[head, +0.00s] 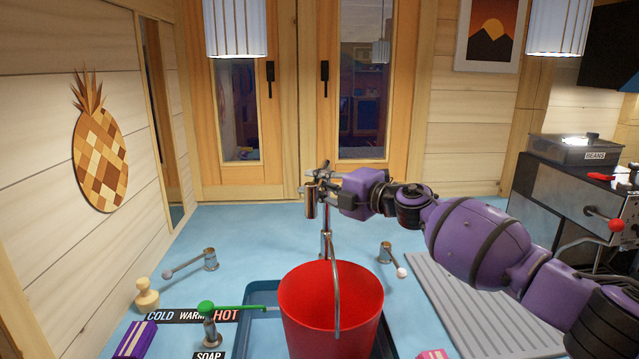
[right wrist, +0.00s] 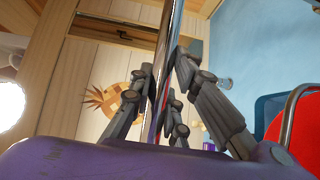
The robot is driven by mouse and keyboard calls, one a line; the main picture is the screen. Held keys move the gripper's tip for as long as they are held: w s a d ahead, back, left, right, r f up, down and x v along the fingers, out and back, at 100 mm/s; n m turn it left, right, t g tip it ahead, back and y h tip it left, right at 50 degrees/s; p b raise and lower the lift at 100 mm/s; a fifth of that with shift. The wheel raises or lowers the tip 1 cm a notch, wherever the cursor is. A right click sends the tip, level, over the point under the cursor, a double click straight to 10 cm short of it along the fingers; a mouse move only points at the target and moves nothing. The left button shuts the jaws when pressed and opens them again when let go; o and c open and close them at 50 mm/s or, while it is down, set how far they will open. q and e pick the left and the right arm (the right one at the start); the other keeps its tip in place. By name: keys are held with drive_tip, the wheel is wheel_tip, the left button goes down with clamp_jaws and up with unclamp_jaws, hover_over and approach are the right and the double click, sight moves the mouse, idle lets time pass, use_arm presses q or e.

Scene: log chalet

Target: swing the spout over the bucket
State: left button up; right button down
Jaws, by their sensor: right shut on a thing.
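The red bucket (head: 330,325) stands upright in the blue sink basin (head: 262,336), its wire handle (head: 338,290) raised. The metal tap post (head: 327,246) rises behind the bucket. The spout's hanging end (head: 310,202) shows at the top left of the post. In the head view it appears above and left of the bucket's back rim; its depth relative to the bucket is hard to tell. My right gripper (head: 331,196) is shut on the spout, a shiny bar (right wrist: 172,60) between its fingers in the right wrist view. My left gripper is out of view.
Two lever handles flank the tap, one left (head: 210,260) and one right (head: 386,253). A green-lever control (head: 208,312) stands by the COLD WARM HOT label. A grey ribbed drainer (head: 470,300) lies to the right. The blue counter behind is mostly clear.

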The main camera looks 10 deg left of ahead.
drive_tip(key=shift+r, duration=0.1)
drive_tip(key=c, duration=1.6)
unclamp_jaws()
drive_tip(key=shift+c, duration=0.2)
drive_tip(key=v, duration=1.2)
